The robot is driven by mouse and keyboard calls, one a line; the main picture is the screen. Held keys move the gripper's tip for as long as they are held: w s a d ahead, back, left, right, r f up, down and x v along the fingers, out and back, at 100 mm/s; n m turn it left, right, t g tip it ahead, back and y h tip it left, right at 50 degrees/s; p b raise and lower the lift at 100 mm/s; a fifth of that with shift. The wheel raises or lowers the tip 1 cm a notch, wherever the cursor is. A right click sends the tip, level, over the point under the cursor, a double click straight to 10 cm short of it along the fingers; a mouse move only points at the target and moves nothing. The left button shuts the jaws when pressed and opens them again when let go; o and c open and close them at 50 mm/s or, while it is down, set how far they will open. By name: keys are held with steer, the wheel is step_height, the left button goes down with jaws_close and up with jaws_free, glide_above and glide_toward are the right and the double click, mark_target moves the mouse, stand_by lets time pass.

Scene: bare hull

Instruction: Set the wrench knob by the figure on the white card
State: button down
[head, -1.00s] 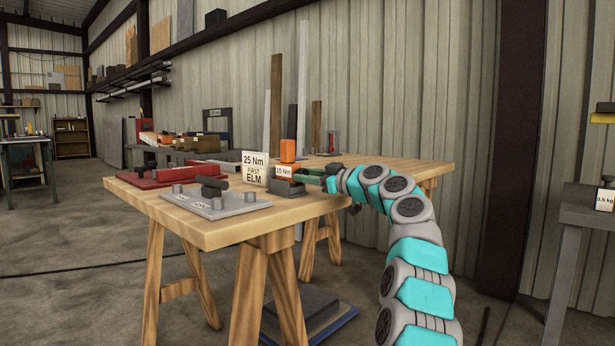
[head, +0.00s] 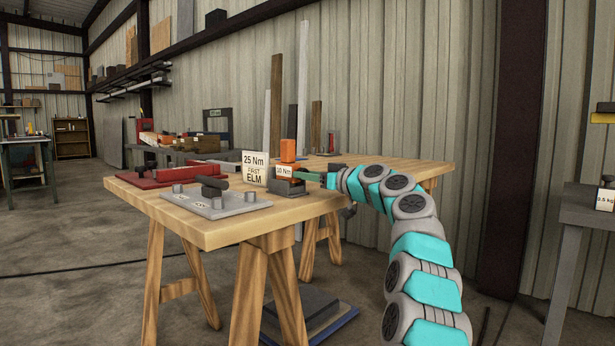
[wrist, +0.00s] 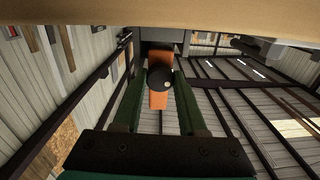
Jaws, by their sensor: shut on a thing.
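The white card (head: 254,168) stands on the wooden bench and reads 25 Nm, with smaller words below ending in ELM. Just right of it is the orange wrench (head: 288,150), with a small white label (head: 284,171) that appears to read 10 Nm. My gripper (head: 303,177) reaches in from the right at the wrench. In the wrist view, my gripper's green fingers (wrist: 160,80) are shut on the round black knob (wrist: 160,79), which has a pale dot. Orange wrench parts (wrist: 158,100) show above and below the knob.
On the wooden bench (head: 225,237), a grey plate with pegs (head: 215,203) lies in front and a red tool (head: 150,178) behind it. Upright boards stand behind the bench. A grey table (head: 585,215) is at far right.

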steer(key=m, duration=0.3)
steer(key=shift+s+r+p, duration=0.1)
steer(key=shift+p, duration=0.3)
steer(key=m+p, duration=0.1)
steer(key=m, duration=0.1)
steer(key=shift+m, duration=0.3)
steer(key=m+p, duration=0.4)
steer(key=m, duration=0.2)
steer(key=shift+r, duration=0.1)
steer(key=m+p, duration=0.4)
steer(key=m, duration=0.1)
steer(key=shift+m+p, duration=0.4)
steer(key=m+p, duration=0.3)
steer(key=m, duration=0.1)
steer(key=shift+p, duration=0.35)
steer(key=shift+f+m+p, duration=0.25)
steer(key=shift+m+p, duration=0.5)
steer(key=shift+m, duration=0.25)
